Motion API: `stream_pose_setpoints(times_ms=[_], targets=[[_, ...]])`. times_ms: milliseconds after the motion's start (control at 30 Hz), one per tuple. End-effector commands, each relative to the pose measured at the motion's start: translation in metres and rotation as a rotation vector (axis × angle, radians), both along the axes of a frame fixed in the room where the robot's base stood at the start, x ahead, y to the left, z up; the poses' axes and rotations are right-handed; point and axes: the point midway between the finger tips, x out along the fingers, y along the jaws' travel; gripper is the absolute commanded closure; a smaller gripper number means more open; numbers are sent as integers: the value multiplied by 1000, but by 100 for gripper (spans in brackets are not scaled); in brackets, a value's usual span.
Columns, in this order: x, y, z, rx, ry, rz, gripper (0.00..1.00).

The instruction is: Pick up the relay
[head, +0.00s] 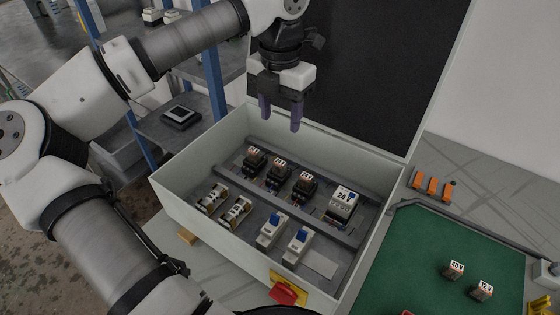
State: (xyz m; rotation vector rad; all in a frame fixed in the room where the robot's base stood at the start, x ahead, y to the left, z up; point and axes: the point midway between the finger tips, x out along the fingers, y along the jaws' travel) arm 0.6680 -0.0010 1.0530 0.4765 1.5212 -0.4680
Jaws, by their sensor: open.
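Several small black relays with white labelled tops sit in a row inside an open grey-white box. They are a left relay (254,158), a middle relay (279,168) and a right relay (305,184). Two more small black blocks with white labelled tops, one (453,270) and another (480,290), lie on the green mat; I cannot tell if these are relays too. My gripper (281,121) is open and empty, pointing down above the back part of the box. It is apart from the relays and above them.
The box (178,196) has raised walls and a dark open lid (365,70) behind. Inside stand a larger white 24 V unit (342,204) and blue-switched breakers (270,230). Orange pieces (432,186) lie beside the green mat (400,262).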

Motion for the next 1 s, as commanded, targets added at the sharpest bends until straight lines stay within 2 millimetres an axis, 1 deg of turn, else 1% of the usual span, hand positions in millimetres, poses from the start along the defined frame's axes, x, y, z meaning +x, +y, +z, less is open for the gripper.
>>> stream_pose_setpoints(times_ms=[200, 333, 400, 633, 833, 900, 1000], targets=[[-1, -1, -41, -4, 4, -4, 49], [-1, -1, -63, -6, 3, -4, 49], [-1, -1, -71, -4, 1, -3, 49], [-4, -1, -87, -7, 2, -4, 49], [-8, 1, -117, -7, 2, -4, 49], [-8, 1, -125, -6, 2, -4, 49], [-8, 1, -130, -6, 0, -4, 49]])
